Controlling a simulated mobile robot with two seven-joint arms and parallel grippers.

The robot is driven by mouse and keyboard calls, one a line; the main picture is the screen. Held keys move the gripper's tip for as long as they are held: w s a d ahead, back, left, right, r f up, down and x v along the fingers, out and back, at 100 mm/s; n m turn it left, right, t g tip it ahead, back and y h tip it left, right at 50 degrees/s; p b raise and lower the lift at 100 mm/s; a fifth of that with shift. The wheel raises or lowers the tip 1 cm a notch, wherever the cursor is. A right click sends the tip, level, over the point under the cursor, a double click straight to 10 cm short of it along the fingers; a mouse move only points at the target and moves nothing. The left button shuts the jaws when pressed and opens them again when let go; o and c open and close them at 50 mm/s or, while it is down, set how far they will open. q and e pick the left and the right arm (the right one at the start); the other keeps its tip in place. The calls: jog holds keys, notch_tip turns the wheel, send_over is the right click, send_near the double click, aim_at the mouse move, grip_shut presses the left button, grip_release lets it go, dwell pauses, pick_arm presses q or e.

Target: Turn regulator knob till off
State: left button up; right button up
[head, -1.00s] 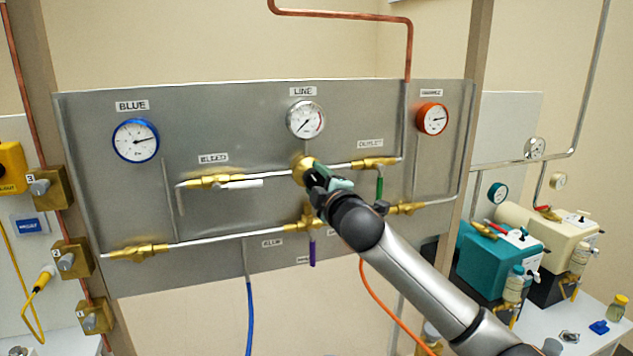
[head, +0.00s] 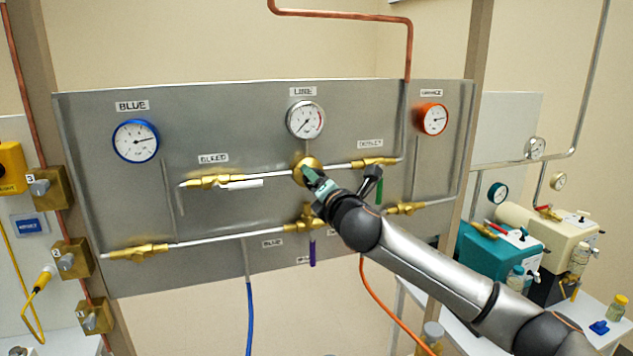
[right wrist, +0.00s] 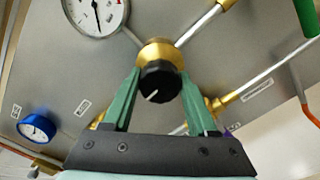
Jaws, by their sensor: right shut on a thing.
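The regulator is a brass body (head: 306,162) in the middle of the grey panel, below the LINE gauge (head: 305,119). Its black knob (right wrist: 159,82) with a white pointer line faces the right wrist camera; the line points to the lower left there. My right gripper (right wrist: 160,86) has its green fingers on either side of the knob and is shut on it. In the head view the right gripper (head: 313,180) hides most of the knob. The LINE gauge also shows in the right wrist view (right wrist: 96,14). My left gripper is not in view.
A brass bleed valve (head: 214,181) is left of the regulator. The outlet valve (head: 374,161) with a green handle (head: 379,190) is close on the right. A purple-handled valve (head: 312,252) hangs below. Blue (head: 250,315) and orange (head: 386,312) hoses hang under the panel.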

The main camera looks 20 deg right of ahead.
jog(key=n, duration=0.4)
jog(key=shift+n, duration=2.6)
jog(key=o, duration=1.4)
jog(key=s+b, duration=0.1)
jog(key=s, duration=0.5)
jog(key=s+b, duration=0.1)
jog(key=s, duration=0.5)
jog(key=shift+s+d, duration=0.2)
jog(key=shift+s, duration=0.05)
